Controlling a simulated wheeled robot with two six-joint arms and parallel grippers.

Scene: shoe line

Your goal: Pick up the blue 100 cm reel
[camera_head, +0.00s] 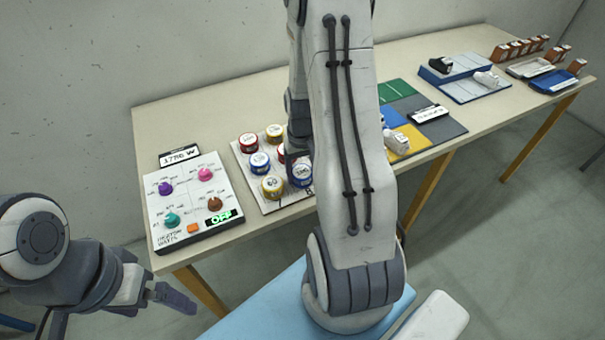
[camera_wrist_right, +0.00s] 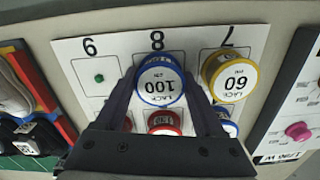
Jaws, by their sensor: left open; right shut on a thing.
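The blue reel with the white 100 cm label (camera_wrist_right: 160,83) sits between the two dark fingers of my right gripper (camera_wrist_right: 161,92) in the right wrist view. The gripper is shut on it, by the 8 cell of the white board (camera_wrist_right: 115,44). Whether the reel touches the board is unclear. In the head view the same blue reel (camera_head: 302,175) is partly covered by my right arm. My left gripper (camera_head: 168,297) is open and empty at the lower left, away from the table.
A yellow 60 reel (camera_wrist_right: 234,76) stands beside the held reel; a red reel (camera_wrist_right: 164,122) and another blue reel (camera_head: 260,162) are close by. A control panel with knobs (camera_head: 228,191) lies left of the board. Coloured mats (camera_head: 440,127) and trays (camera_head: 549,81) lie to the right.

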